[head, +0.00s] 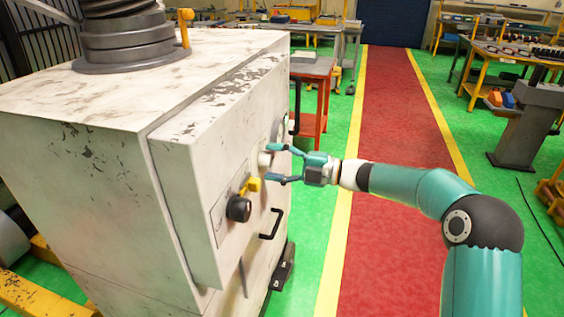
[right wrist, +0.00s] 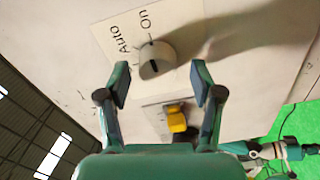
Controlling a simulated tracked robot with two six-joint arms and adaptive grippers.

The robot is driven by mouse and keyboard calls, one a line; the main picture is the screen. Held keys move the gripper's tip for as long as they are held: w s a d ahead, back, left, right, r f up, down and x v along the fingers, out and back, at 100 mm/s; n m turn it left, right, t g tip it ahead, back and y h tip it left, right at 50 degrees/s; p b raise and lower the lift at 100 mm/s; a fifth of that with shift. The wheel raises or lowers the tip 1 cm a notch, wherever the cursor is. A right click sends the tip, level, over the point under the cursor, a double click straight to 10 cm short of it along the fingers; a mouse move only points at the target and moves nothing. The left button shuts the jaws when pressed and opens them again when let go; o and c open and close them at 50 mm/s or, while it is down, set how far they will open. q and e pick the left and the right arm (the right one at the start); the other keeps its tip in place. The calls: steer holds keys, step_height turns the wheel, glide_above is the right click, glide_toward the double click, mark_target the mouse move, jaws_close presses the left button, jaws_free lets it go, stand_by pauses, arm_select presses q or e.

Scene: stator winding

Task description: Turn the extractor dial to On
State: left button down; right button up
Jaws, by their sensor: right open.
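The extractor is a worn white cabinet (head: 190,150) at the left of the head view. Its dial is a pale round knob (right wrist: 155,60) with a dark mark, on a label plate reading "Auto" and "On" (right wrist: 110,30). Which word the mark points to is unclear. In the head view the dial (head: 264,158) is a small pale knob on the cabinet's front. My right gripper (head: 271,164) is open at the front; in the wrist view its fingertips (right wrist: 160,82) stand apart, with the dial just beyond and between them, and nothing is held. Part of a teal arm (right wrist: 275,150), seemingly mine, shows small at lower right.
Below the dial are a yellow switch (head: 250,186) and a black knob (head: 239,208). Black handles (head: 270,224) stick out from the front. A red-and-yellow-lined walkway (head: 385,130) lies open to the right. A red bench (head: 312,68) stands behind.

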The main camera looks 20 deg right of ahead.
steer(key=v, duration=1.2)
